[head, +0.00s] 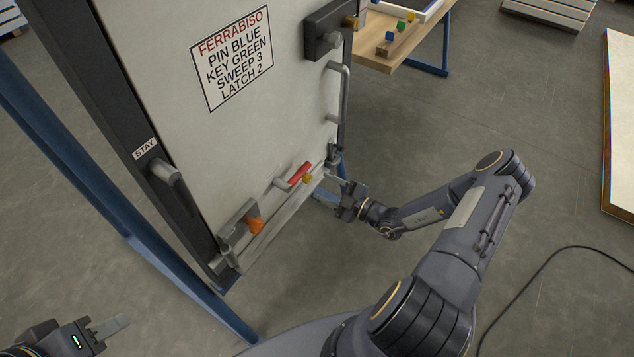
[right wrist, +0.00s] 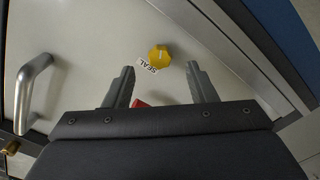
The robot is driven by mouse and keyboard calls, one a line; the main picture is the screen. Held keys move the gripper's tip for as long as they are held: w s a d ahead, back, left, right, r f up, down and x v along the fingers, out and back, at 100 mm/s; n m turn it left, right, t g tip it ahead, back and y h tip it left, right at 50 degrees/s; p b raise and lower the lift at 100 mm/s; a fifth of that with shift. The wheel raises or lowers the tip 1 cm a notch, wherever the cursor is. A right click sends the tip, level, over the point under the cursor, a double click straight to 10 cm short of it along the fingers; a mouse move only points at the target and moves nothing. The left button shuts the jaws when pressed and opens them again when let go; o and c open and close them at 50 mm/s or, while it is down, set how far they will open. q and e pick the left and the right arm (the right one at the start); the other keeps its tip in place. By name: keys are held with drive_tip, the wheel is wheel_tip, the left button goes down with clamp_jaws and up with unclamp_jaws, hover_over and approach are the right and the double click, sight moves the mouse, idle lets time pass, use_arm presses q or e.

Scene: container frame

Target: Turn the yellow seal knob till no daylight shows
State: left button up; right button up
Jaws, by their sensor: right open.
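The yellow seal knob (head: 307,179) sits low on the pale door panel (head: 240,140), just right of a red handle (head: 299,173). In the right wrist view the knob (right wrist: 158,57) is a faceted yellow piece beside a white "SEAL" label (right wrist: 147,66). My right gripper (head: 336,187) is open and empty, close to the door's lower right corner. In the right wrist view its fingertips (right wrist: 160,72) lie on either side of the knob's line, apart from it. My left gripper (head: 108,328) is at the bottom left, away from the door; its finger opening is unclear. No daylight gap can be made out.
A wooden table (head: 420,38) with coloured blocks stands behind. Blue frame posts run at left.

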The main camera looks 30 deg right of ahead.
drive_tip(key=shift+v, duration=1.6)
drive_tip(key=shift+r, duration=0.1)
drive_tip(key=s+a+r+n+g+y, duration=0.1)
drive_tip(key=s+a+r+n+g, duration=0.25)
drive_tip(key=r+n, duration=0.5)
drive_tip(key=s+a+r+n+g+y, duration=0.15)
drive_tip(key=a+r+n+g, duration=0.3)
drive_tip(key=n, duration=0.75)
drive_tip(key=s+a+r+n+g, duration=0.35)
drive_tip(key=r+n, duration=0.35)
drive_tip(key=n, duration=0.4)
drive_tip(key=s+d+r+n+t+h, duration=0.1)
drive_tip(key=s+r+n+h, duration=0.3)
drive_tip(key=s+n, duration=0.55)
drive_tip(key=s+d+r+n+t+h, duration=0.1)
drive_tip(key=s+r+n+h, duration=0.35)
drive_tip(key=n, duration=1.05)
wheel_tip(320, 180, up, 13)
drive_tip(key=p, duration=1.4)
drive_tip(key=shift+s+a+y, duration=0.25)
drive_tip(key=shift+s+y, duration=0.1)
drive_tip(key=shift+y, duration=0.05)
